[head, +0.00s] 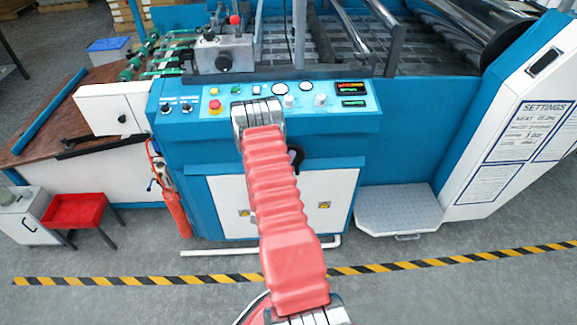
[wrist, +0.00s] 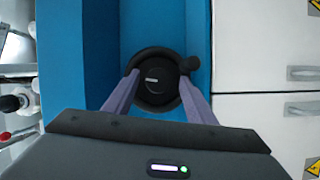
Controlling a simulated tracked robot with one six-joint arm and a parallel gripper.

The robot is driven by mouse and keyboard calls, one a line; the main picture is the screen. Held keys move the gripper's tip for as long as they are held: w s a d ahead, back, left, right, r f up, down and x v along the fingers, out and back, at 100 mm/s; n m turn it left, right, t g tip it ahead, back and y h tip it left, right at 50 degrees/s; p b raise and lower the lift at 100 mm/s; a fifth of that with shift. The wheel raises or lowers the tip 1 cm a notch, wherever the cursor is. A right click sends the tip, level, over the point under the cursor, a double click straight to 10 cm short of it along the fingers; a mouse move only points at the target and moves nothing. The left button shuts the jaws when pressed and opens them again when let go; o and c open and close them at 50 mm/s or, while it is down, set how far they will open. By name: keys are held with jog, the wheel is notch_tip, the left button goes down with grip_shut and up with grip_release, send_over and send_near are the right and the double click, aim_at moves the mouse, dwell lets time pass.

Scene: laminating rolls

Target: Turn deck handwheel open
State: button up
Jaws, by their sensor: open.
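The deck handwheel (wrist: 154,62) is a black round wheel with a side knob (wrist: 191,63), set against the blue machine front in the wrist view. A pale mark shows on its hub. My gripper (wrist: 158,84) is open, with one grey finger at the wheel's left edge and the other at its right edge, below the knob. I cannot tell whether the fingers touch the rim. In the head view a dark part of the handwheel (head: 297,157) shows just right of my red-sleeved arm, which hides the rest and the fingers.
The control panel (head: 262,97) with buttons and displays lies above the wheel. White cabinet doors (head: 330,204) are below it. A red extinguisher (head: 175,210) stands left, and a grey step (head: 398,209) stands right. Striped tape (head: 400,264) crosses the clear floor in front.

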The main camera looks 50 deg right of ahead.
jog(key=shift+a, duration=0.1)
jog(key=v, duration=1.3)
jog(key=shift+s+a, duration=0.15)
jog(key=shift+a, duration=0.15)
dwell(0.3)
